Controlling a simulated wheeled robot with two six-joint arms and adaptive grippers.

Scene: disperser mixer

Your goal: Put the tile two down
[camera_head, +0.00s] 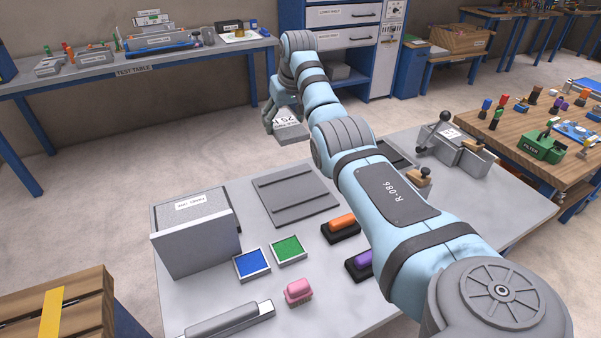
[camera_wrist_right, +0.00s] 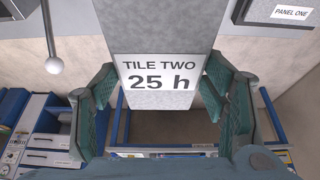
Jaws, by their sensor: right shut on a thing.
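Tile two is a grey slab with a white label reading "TILE TWO 25 h" (camera_wrist_right: 158,28). My right gripper (camera_wrist_right: 160,75) is shut on it, with a teal-padded finger at each side of the slab. In the head view the right gripper (camera_head: 275,112) holds the tile (camera_head: 293,137) tilted, beyond the far edge of the grey table (camera_head: 190,290), with its label facing up. A grey ridged plate (camera_head: 293,196) lies on that table, nearer than the tile and apart from it. My left gripper is not in view.
A labelled grey box with an upright panel (camera_head: 196,245) stands at the table's left. Blue (camera_head: 252,264) and green (camera_head: 288,249) trays, a pink brush (camera_head: 298,291) and orange-topped (camera_head: 342,227) and purple-topped tools lie in front. A lever device (camera_head: 450,148) stands at the right.

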